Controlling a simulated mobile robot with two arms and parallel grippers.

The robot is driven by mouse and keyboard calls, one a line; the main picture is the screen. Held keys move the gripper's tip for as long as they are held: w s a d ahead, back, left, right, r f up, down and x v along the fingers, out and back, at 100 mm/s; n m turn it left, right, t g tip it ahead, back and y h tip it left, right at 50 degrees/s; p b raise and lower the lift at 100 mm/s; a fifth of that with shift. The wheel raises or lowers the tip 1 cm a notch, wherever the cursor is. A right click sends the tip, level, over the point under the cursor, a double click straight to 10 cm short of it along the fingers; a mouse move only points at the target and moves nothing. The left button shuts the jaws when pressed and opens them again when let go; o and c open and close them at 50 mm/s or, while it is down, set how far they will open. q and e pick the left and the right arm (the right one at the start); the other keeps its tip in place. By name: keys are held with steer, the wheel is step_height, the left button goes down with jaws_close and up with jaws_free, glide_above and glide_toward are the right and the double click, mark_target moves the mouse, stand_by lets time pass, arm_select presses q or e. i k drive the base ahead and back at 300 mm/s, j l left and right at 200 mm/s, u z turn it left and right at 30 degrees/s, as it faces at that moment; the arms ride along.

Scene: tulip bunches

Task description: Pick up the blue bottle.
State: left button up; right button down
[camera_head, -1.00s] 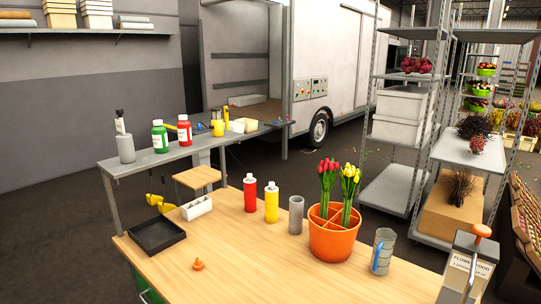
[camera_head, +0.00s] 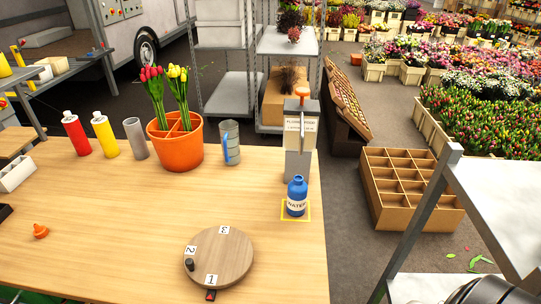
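The blue bottle (camera_head: 297,196) stands upright on the right side of the wooden table (camera_head: 120,215), inside a yellow square outline. It has a white label reading "WATER". A grey flower food dispenser (camera_head: 300,140) with an orange knob stands just behind it. Neither of my grippers is in view.
A round wooden board (camera_head: 218,257) marked with numbers lies in front of the bottle. An orange pot (camera_head: 176,144) of tulips and a grey measuring jug (camera_head: 231,143) stand behind to the left. A compartmented crate (camera_head: 408,190) and a metal shelf (camera_head: 500,195) are right of the table.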

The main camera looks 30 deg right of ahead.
mark_target(296, 188)
steer(key=z, duration=1.15)
